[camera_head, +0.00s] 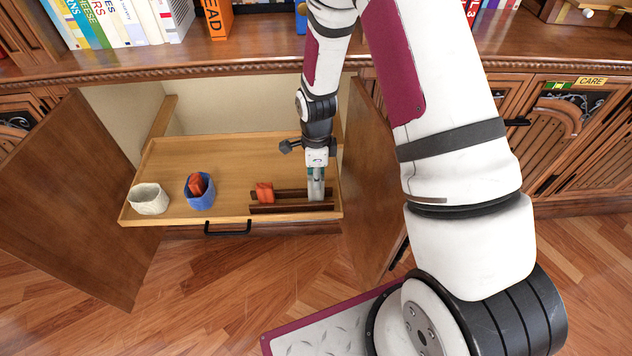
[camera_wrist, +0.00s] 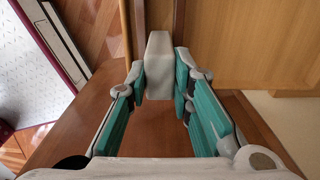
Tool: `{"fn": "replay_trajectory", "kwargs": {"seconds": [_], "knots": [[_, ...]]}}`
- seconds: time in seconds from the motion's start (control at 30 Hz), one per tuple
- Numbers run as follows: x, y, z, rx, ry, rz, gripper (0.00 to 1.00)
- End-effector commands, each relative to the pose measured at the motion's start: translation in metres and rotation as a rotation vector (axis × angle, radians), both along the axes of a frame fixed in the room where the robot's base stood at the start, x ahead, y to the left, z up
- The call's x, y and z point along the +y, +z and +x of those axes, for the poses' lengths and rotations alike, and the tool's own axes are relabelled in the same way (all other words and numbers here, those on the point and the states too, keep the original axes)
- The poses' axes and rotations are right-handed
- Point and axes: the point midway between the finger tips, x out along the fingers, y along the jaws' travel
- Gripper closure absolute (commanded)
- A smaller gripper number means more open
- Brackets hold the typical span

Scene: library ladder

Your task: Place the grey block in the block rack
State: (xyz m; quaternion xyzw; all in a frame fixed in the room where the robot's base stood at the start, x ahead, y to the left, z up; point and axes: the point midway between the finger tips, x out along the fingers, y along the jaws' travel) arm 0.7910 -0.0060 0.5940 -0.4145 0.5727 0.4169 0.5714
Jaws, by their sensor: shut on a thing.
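My gripper (camera_head: 316,172) points down over the right end of the block rack (camera_head: 290,208), which has two dark wooden rails on the pull-out tray (camera_head: 240,150). It is shut on the grey block (camera_head: 316,190). In the wrist view, the grey block (camera_wrist: 158,58) is between the teal finger pads of my gripper (camera_wrist: 160,85). In the head view, the block's lower end appears between the rails; I cannot tell whether it touches the rack. A red block (camera_head: 264,192) sits in the rack's left part, apart from the grey one.
A white pot (camera_head: 148,198) and a blue pot (camera_head: 200,193) holding a red-orange piece stand on the tray's left. Open cabinet doors flank the tray, the right door (camera_head: 368,180) close beside my gripper. A black handle (camera_head: 228,228) is on the tray front.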

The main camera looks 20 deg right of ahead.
Motion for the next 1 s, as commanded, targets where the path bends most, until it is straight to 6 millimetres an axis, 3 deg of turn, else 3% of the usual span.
{"fn": "replay_trajectory", "kwargs": {"seconds": [0.13, 0.53, 0.57, 0.63, 1.0], "knots": [[0.000, -0.022, 0.000, 0.002, -0.001, 0.001, 1.00], [0.000, -0.027, 0.000, 0.000, -0.001, 0.000, 1.00], [0.000, -0.026, 0.000, 0.000, -0.001, 0.000, 0.72], [0.000, -0.026, 0.000, 0.000, -0.001, 0.000, 0.59], [0.000, -0.022, 0.000, 0.000, 0.000, 0.000, 0.59]]}}
